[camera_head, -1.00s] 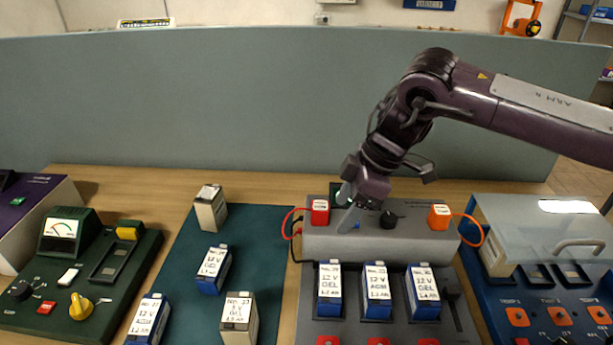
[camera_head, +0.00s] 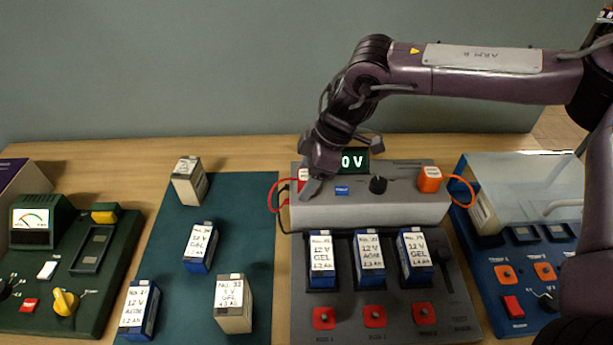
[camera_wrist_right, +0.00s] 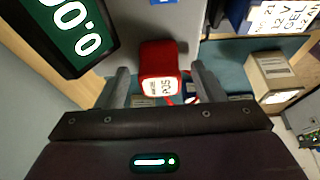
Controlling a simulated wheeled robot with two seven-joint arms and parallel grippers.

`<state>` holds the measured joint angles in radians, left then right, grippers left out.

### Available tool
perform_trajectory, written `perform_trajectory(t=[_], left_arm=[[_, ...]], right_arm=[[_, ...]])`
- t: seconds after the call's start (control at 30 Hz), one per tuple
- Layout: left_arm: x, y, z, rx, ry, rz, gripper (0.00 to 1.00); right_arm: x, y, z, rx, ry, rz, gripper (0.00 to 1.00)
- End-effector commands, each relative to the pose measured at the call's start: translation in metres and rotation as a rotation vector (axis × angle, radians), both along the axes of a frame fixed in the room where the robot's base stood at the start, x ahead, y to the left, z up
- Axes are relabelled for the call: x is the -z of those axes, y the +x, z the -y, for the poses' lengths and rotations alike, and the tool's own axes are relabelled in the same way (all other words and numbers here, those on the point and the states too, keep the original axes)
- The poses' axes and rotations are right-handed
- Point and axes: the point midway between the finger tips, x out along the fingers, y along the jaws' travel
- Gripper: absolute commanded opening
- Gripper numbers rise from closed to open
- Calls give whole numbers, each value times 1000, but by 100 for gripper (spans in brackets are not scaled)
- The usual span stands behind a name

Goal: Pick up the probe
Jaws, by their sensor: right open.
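A red probe (camera_head: 302,176) with a white label and a red cable sits at the left end of the grey tester's raised back (camera_head: 350,212). An orange probe (camera_head: 430,179) with an orange cable stands at its right end. My right gripper (camera_head: 311,186) is at the red probe and partly hides it in the head view. In the right wrist view, the red probe (camera_wrist_right: 158,66) shows between the two spread fingers of my right gripper (camera_wrist_right: 162,84), with gaps on both sides. My left gripper is not in view.
A display reading 0 V (camera_head: 354,160) stands just right of my right gripper, with a black knob (camera_head: 378,185) nearby. Several batteries stand in the tester and on the green mat (camera_head: 255,205). A clear-lidded blue unit (camera_head: 505,270) is at right, a green meter unit (camera_head: 110,262) at left.

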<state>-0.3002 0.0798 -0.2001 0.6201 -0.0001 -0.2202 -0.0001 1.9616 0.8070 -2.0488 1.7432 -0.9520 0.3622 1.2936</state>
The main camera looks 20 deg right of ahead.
Motion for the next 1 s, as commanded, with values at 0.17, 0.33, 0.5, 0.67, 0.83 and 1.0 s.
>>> perform_trajectory(t=[0.17, 0.33, 0.5, 0.67, 0.83, 1.0], left_arm=[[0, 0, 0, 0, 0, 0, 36], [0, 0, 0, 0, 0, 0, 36], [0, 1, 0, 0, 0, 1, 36], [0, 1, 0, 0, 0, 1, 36], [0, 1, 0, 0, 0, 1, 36], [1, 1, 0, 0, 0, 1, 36]], right_arm=[[3, 1, -1, 0, 0, 1, 62], [2, 1, -1, 0, 0, 1, 50], [2, 1, -1, 0, 0, 1, 28], [2, 1, -1, 0, 0, 2, 13], [2, 1, -1, 0, 0, 2, 13], [-5, 2, -1, 0, 2, 4, 13]])
